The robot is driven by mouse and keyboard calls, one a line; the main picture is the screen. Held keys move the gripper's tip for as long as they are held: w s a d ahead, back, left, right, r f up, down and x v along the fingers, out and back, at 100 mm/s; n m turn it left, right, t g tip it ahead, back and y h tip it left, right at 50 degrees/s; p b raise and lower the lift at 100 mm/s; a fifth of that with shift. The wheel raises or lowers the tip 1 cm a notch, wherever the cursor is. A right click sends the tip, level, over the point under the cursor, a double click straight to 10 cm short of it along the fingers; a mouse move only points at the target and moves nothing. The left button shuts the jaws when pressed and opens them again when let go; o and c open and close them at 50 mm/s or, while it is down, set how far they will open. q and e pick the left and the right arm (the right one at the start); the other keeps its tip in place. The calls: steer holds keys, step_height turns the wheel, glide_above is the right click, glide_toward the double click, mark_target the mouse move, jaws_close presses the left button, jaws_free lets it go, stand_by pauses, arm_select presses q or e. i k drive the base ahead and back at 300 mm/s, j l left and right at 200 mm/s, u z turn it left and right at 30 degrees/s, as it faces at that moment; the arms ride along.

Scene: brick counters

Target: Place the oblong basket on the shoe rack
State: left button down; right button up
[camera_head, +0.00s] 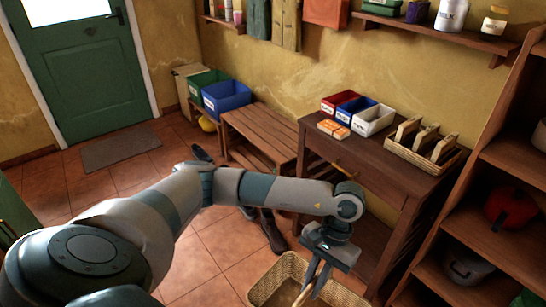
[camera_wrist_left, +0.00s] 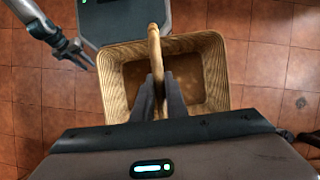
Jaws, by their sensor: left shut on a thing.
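The oblong basket (camera_head: 268,284) is tan wicker with an upright handle (camera_wrist_left: 154,50). It hangs low at the bottom of the head view, and its open, empty-looking inside shows in the left wrist view (camera_wrist_left: 213,75). My left gripper (camera_head: 314,272) is shut on the basket's handle, with one finger on each side. The shoe rack appears to be the low slatted wooden bench (camera_head: 258,125), left of and beyond the basket. Its top is bare. My right gripper (camera_wrist_left: 78,50) shows small in the left wrist view, left of the basket; its opening is unclear.
A dark table (camera_head: 380,170) with small bins and a wicker tray (camera_head: 400,154) stands beyond my left gripper. An open shelf unit (camera_head: 500,170) rises at right. Shoes (camera_head: 270,232) lie on the tiles before the rack. A blue bin (camera_head: 227,97) stands beyond it.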

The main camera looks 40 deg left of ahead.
mark_target(281, 139)
steer(key=i+j, duration=0.15)
steer(key=j, duration=0.25)
steer(key=i+j, duration=0.15)
steer(key=j, duration=0.3)
steer(key=i+j+z, duration=0.1)
steer(key=j, duration=0.3)
steer(key=i+j, duration=0.15)
steer(key=j, duration=0.25)
steer(key=i+j, duration=0.1)
steer(key=j, duration=0.35)
steer(key=i+j, duration=0.15)
steer(key=j, duration=0.25)
steer(key=i+j+z, duration=0.1)
steer(key=j, duration=0.35)
steer(key=i+j, duration=0.1)
steer(key=j, duration=0.3)
